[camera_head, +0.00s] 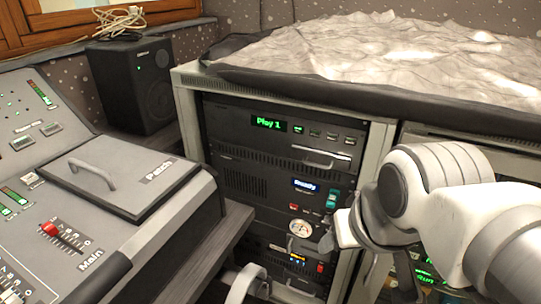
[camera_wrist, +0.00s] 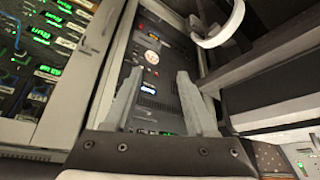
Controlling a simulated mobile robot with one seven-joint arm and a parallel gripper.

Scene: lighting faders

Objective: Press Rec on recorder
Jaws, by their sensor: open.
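The equipment rack (camera_head: 185,120) holds several black units. One has a green display (camera_head: 268,123) reading "Play 1" and a row of small buttons (camera_head: 315,134). Below it, a unit with a blue display (camera_head: 305,186) carries a small red button (camera_head: 293,207), a green switch (camera_head: 333,199) and a round dial (camera_head: 301,229). No "Rec" label is readable, so I cannot tell which unit is the recorder. My gripper (camera_head: 338,234) is in front of the rack's lower right part, hiding some of it. In the wrist view my gripper (camera_wrist: 158,82) is open and empty, with the blue display (camera_wrist: 148,88) between its fingers.
A mixing desk with a red fader (camera_head: 76,252) and a lid marked "Patch" (camera_head: 108,172) stands at the left. A black speaker (camera_head: 133,82) is behind it. A crumpled cover (camera_head: 390,50) lies above the racks. A curved white chair arm (camera_head: 246,284) is at the bottom.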

